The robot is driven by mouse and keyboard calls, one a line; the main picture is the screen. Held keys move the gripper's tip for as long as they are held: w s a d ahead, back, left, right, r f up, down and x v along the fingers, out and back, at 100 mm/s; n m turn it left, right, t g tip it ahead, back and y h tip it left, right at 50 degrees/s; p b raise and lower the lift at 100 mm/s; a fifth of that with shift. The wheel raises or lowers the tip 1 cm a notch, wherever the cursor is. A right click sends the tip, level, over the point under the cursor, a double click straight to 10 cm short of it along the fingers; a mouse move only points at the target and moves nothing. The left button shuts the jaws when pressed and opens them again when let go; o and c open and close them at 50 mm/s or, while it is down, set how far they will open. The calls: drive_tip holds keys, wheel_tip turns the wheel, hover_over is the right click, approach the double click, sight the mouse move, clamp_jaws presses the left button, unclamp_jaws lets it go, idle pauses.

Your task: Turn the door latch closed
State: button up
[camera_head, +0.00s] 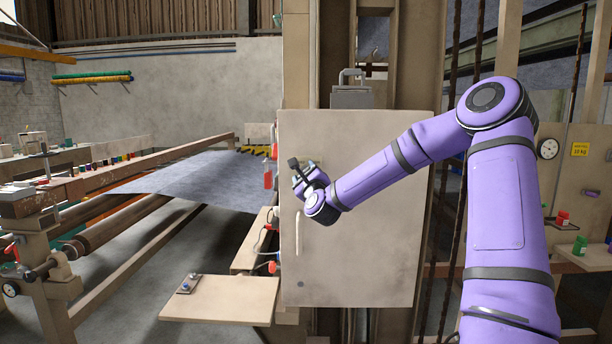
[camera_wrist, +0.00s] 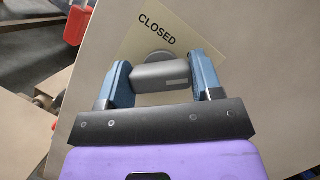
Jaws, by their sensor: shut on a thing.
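The cabinet door (camera_head: 375,240) is a flat pale grey panel, seen front-on in the head view and lying flush as far as I can tell. The latch (camera_wrist: 160,79) is a grey bar on a round hub, beside a cream plate (camera_wrist: 140,38) marked "CLOSED" in the wrist view. My gripper (camera_wrist: 161,66) is shut on the latch, one blue finger at each end of the bar. In the head view my gripper (camera_head: 303,172) is at the door's upper left; it hides the latch there. Any other marking on the plate is hidden.
A pale vertical handle (camera_head: 299,232) is on the door's left edge. A small shelf (camera_head: 222,299) juts out at lower left, and a red bottle (camera_head: 267,174) hangs left of the door. A long frame with grey felt (camera_head: 200,181) fills the left side.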

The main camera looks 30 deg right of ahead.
drive_tip(key=shift+n, duration=0.3)
drive_tip(key=n+g+y, duration=0.1)
drive_tip(key=n+y, duration=0.1)
drive_tip(key=n, duration=0.2)
drive_tip(key=n+g, duration=0.1)
drive_tip(key=n, duration=0.3)
drive_tip(key=shift+r+n+y, duration=0.1)
drive_tip(key=shift+n+y, duration=0.3)
drive_tip(key=n+g, duration=0.2)
drive_tip(key=n, duration=0.2)
drive_tip(key=shift+a+n, duration=0.1)
drive_tip(key=shift+n, duration=0.2)
drive_tip(key=shift+n+g+h, duration=0.3)
drive_tip(key=shift+n+g, duration=0.6)
drive_tip(key=shift+n, duration=0.5)
drive_tip(key=o, duration=0.9)
